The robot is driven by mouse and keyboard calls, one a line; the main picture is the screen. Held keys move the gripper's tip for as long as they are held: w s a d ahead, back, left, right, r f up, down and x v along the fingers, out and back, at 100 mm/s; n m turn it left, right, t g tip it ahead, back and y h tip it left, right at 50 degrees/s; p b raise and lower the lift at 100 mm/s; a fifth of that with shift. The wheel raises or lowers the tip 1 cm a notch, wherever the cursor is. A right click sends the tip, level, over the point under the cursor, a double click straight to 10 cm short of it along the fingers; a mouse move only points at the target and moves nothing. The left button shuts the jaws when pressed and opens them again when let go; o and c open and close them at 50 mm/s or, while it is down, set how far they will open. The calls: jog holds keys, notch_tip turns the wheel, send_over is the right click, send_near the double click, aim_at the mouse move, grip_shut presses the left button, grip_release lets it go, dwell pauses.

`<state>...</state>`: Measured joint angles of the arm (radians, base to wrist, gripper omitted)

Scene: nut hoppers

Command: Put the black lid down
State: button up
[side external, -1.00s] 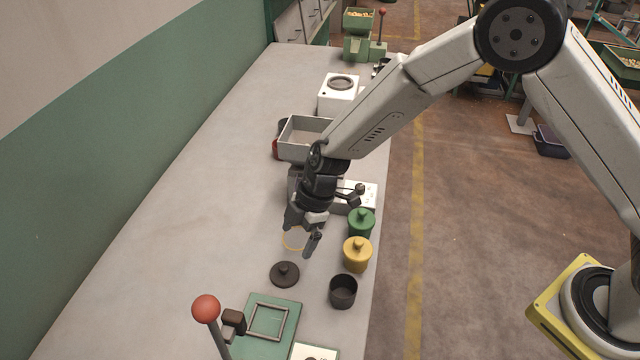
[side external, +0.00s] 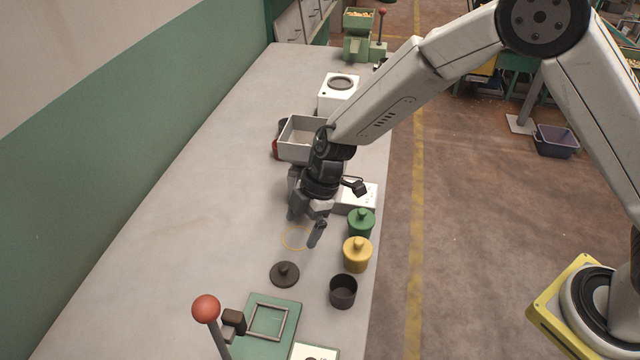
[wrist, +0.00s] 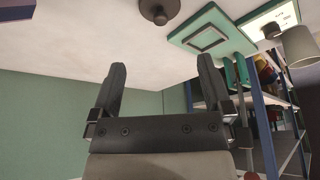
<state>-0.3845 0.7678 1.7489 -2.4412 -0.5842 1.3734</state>
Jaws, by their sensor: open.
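The black lid (side external: 284,273) lies flat on the grey bench with its knob up, apart from my gripper. In the wrist view the lid (wrist: 159,10) shows at the top edge, beyond the fingertips. My gripper (side external: 307,222) is open and empty, above the bench and farther back than the lid. Its two spread fingers show in the wrist view (wrist: 160,75) with nothing between them. A black open cup (side external: 343,291) stands without a lid to the right of the black lid.
A yellow lidded pot (side external: 357,254) and a green lidded pot (side external: 361,223) stand near the bench's right edge. A green plate with a square frame (side external: 289,323) and a red-knobbed lever (side external: 206,309) are in front. A thin yellow ring (side external: 296,238) marks the bench. The bench's left side is clear.

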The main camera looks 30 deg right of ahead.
jog(key=w+d+r+m+t+h, duration=0.1)
jog(key=d+r+m+t, duration=0.35)
jog(key=d, duration=0.25)
jog(key=w+d+r+m+t+h, duration=0.1)
jog(key=d+r+m+t, duration=0.2)
jog(key=d+r+m, duration=0.3)
jog(key=s+d+m+g+h, duration=0.1)
jog(key=s+d+m+g, duration=0.1)
jog(key=s+d, duration=0.3)
jog(key=s+d+f+m+g+h, duration=0.1)
jog(key=s+d+m+g, duration=0.2)
jog(key=s, duration=0.9)
jog(key=d+m, duration=0.2)
jog(key=d, duration=0.1)
jog(key=shift+f+h, duration=0.25)
jog(key=shift+h, duration=0.05)
